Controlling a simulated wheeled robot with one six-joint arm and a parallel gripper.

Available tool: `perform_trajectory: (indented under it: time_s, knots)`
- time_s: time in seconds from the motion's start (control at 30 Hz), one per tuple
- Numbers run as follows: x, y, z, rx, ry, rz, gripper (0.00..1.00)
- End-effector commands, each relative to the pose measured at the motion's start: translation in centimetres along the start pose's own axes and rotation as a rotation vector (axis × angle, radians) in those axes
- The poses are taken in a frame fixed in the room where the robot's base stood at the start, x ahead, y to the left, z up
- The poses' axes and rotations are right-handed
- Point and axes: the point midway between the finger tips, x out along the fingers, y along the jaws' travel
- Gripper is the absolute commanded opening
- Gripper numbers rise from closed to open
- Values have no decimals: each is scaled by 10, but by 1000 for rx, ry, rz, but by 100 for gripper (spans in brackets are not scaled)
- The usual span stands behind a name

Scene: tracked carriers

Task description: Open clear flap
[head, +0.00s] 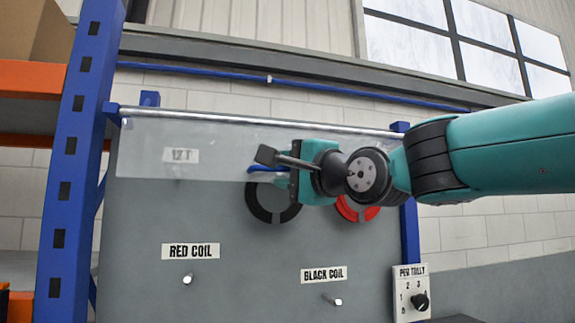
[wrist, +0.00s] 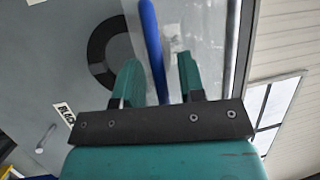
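The clear flap (head: 222,150) hangs from a metal rod across the top of a grey board in the head view. It also shows as a translucent sheet in the wrist view (wrist: 207,35). A blue handle bar (head: 262,169) lies at its lower edge, partly hidden by my gripper (head: 272,163). In the wrist view the blue bar (wrist: 150,40) runs between the two teal fingers of my gripper (wrist: 158,65). The fingers stand apart, with a visible gap on the bar's right side. Its depth between them is hard to judge.
A black ring (head: 262,208) and a red ring (head: 347,210) hang partly behind the flap and my arm. Bare pegs stick out below the RED COIL (head: 190,251) and BLACK COIL (head: 324,274) labels. A dial box (head: 411,292) is at lower right, a blue post (head: 75,160) at left.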

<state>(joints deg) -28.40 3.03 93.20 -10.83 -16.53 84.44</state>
Motion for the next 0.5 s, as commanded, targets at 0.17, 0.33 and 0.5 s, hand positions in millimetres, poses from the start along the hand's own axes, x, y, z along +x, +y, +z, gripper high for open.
perform_trajectory:
  time_s: [0.17, 0.33, 0.5]
  knots:
    - [0, 0, 0, 0, 0, 0, 21]
    - [0, 0, 0, 0, 0, 0, 0]
    - [-1, 0, 0, 0, 0, 1, 0]
